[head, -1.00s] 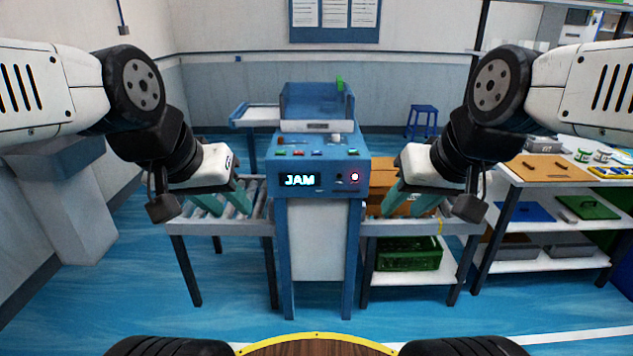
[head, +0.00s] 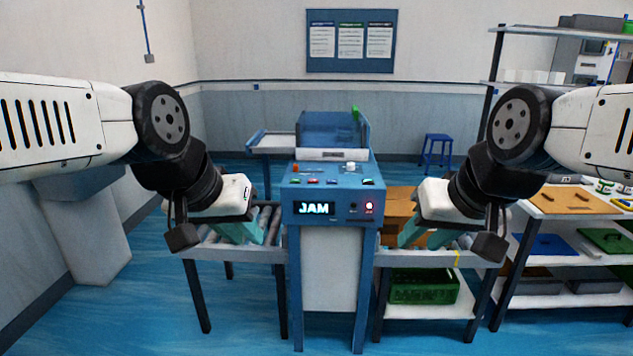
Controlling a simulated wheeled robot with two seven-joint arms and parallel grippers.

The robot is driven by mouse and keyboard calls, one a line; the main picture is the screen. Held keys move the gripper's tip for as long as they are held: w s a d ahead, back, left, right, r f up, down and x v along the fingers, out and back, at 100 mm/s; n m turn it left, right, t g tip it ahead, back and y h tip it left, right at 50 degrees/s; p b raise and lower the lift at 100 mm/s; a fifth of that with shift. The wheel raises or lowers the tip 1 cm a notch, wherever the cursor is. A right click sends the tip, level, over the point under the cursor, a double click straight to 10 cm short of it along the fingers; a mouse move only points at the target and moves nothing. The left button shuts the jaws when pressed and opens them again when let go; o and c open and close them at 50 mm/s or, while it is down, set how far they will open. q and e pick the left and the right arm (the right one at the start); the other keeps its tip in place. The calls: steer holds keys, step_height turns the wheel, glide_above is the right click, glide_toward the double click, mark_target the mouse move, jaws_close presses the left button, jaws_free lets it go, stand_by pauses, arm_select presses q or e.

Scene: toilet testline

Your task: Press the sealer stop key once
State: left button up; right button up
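The blue sealer (head: 332,205) stands upright in the middle of the head view. Its display (head: 314,208) reads JAM, and a red lamp (head: 369,206) glows to the right of it. Small coloured keys sit on its sloped top, among them a red key (head: 313,181); their labels are too small to read. My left gripper (head: 250,232) hangs left of the sealer over the roller conveyor, teal fingers apart and empty. My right gripper (head: 418,236) hangs right of the sealer, fingers apart, in front of a cardboard box (head: 398,205). Neither touches the keys.
Roller conveyor (head: 240,252) runs left of the sealer. A green crate (head: 425,287) sits on the shelf below on the right. A shelf rack (head: 560,257) with trays stands at far right. A blue stool (head: 437,147) is behind. Floor in front is clear.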

arm_select(q)
jaws_close()
stand_by(1.4)
